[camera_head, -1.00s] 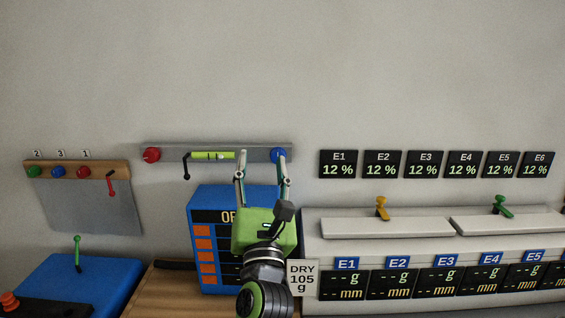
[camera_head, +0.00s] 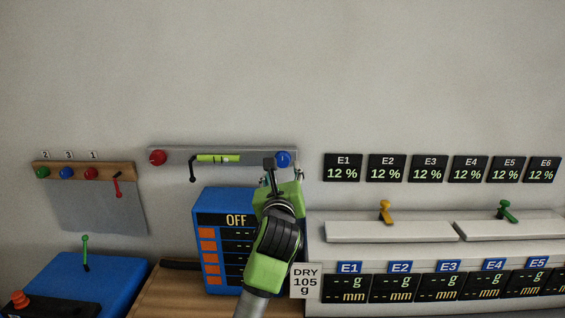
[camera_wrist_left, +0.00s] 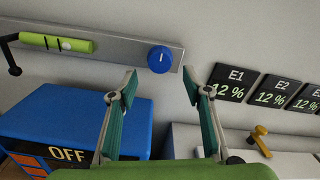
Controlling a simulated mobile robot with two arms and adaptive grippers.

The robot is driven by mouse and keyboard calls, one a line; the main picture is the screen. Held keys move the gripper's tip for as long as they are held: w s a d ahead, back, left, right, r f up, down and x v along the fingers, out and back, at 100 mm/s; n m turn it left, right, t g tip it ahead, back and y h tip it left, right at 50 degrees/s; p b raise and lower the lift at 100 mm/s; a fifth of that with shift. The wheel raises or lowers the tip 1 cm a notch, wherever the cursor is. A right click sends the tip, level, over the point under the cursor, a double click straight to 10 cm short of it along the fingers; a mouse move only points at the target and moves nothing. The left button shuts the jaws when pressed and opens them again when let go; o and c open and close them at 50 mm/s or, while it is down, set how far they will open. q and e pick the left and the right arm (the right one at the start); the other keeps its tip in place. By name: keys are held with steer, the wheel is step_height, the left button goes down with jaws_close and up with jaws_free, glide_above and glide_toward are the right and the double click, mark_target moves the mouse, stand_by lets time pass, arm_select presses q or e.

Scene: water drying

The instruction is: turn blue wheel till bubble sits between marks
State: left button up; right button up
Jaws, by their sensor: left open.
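The blue wheel (camera_head: 283,159) sits at the right end of a grey wall bar. A short white line shows upright on it in the left wrist view (camera_wrist_left: 160,59). My left gripper (camera_head: 281,178) is open and empty, just below the wheel. In the left wrist view its fingers (camera_wrist_left: 160,82) are spread to either side below the wheel, apart from it. My right gripper is not in view.
A red knob (camera_head: 157,158) and a black lever (camera_head: 193,170) are on the same bar (camera_head: 250,154). A blue box reading OFF (camera_head: 209,206) stands below, partly behind my left arm. The E1 panel (camera_head: 343,168) hangs close at right. The wall above is clear.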

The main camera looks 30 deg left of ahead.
mark_target(283, 163)
arm_select(q)
steer(key=shift+p+x, duration=0.35)
steer(key=shift+x, duration=1.8)
steer(key=shift+s, duration=0.1)
steer(key=c, duration=1.1)
